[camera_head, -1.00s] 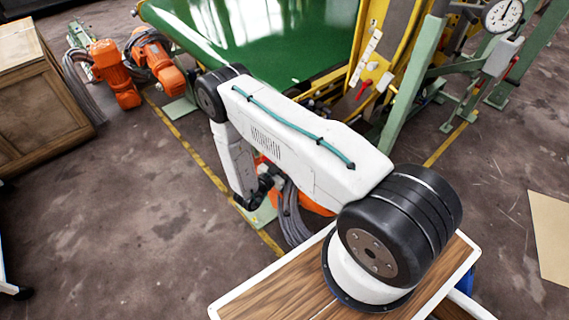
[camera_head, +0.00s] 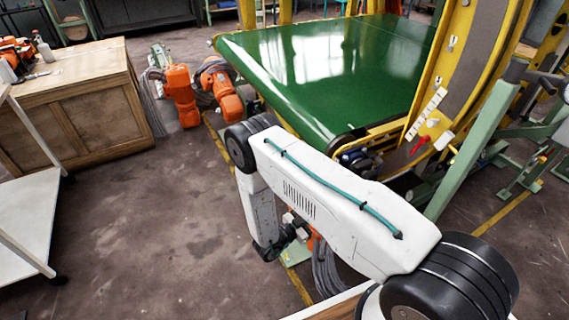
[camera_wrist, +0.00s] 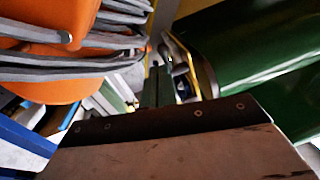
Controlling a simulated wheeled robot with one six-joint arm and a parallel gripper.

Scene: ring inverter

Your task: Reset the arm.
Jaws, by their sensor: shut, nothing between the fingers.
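My white arm (camera_head: 335,205) stands folded in the head view. Its upper link runs from the black joint at the lower right up to the elbow at the left, and the forearm hangs down from there. The wrist is low behind the upper link, and my gripper's fingers are hidden in that view.
A green conveyor belt (camera_head: 330,75) with yellow framing lies beyond the arm. Orange motors (camera_head: 181,95) stand left of it, near a wooden cabinet (camera_head: 75,110). A white cart (camera_head: 28,220) is at the left edge. Orange housing and grey cables (camera_wrist: 70,52) are close in the wrist view. Open floor lies front left.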

